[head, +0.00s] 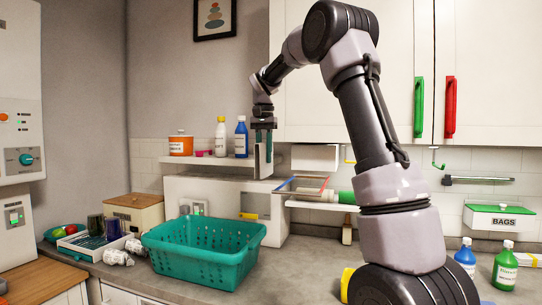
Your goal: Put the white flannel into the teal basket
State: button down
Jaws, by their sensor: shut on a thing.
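The teal basket (205,262) stands on the grey worktop, left of centre, with perforated sides and an open top. My gripper (264,148) points down at the right end of the upper shelf, above and behind the basket's right side. It is shut on a pale, flat, upright thing (262,162), which looks like the white flannel. The thing is small in the picture, and its edges are hard to tell from the shelf behind it. No other white flannel shows, and the basket's floor is partly hidden by its front wall.
An orange tub (181,146), a white bottle (221,138) and a blue bottle (241,138) stand on the upper shelf (208,161). Blue (465,256) and green (505,268) bottles stand far right.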

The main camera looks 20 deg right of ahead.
jog(key=w+a, duration=0.7)
jog(key=a, duration=0.3)
jog(key=shift+w+a, duration=0.2)
jog(key=shift+a, duration=0.05)
jog(key=shift+a, duration=0.1)
dwell(0.4)
